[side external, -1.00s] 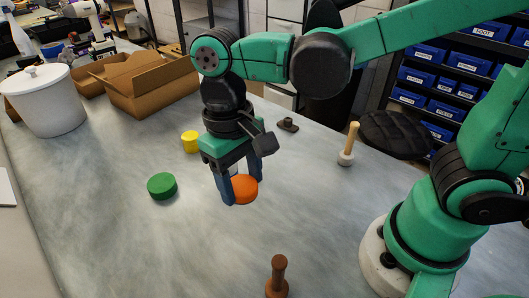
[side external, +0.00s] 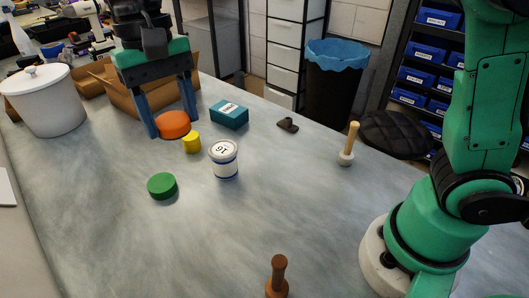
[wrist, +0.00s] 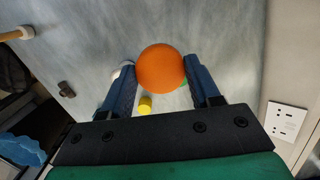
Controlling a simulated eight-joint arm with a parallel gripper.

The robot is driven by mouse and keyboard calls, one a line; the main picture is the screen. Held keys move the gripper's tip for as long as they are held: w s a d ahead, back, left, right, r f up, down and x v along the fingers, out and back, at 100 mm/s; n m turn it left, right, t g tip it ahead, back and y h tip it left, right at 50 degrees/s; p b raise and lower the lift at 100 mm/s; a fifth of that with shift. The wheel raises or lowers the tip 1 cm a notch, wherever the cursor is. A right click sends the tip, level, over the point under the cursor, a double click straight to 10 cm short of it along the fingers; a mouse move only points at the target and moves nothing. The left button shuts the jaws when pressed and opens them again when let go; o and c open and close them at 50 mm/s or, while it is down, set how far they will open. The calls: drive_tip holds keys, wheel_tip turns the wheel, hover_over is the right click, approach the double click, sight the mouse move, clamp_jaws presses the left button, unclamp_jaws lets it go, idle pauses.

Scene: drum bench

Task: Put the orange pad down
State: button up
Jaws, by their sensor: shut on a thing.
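My gripper (side external: 174,127) is shut on the orange pad (side external: 173,123), with one blue finger on each side of it. It is at the back left of the bench, in front of the cardboard box and behind the yellow cylinder (side external: 192,143). In the wrist view the orange pad (wrist: 160,68) sits between the fingertips and looks much larger than the things on the bench, so it appears held above the surface. It hides most of the green disc (wrist: 184,84) there. The exact gap under the pad cannot be told.
The green disc (side external: 162,186), a white tub (side external: 224,160) and a teal box (side external: 230,114) stand near the pad. The open cardboard box (side external: 134,96) and a white lidded bin (side external: 48,105) are behind and left.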

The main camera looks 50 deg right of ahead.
sight(196, 220)
drive_tip(key=shift+w+a+f, duration=0.15)
drive_tip(key=shift+w+a, duration=0.05)
drive_tip(key=shift+w, duration=0.25)
drive_tip(key=shift+w+f, duration=0.15)
drive_tip(key=shift+f, duration=0.15)
wheel_tip(196, 220, down, 19)
drive_tip(key=shift+f, duration=0.2)
drive_tip(key=shift+f, duration=0.15)
drive_tip(key=o, duration=1.3)
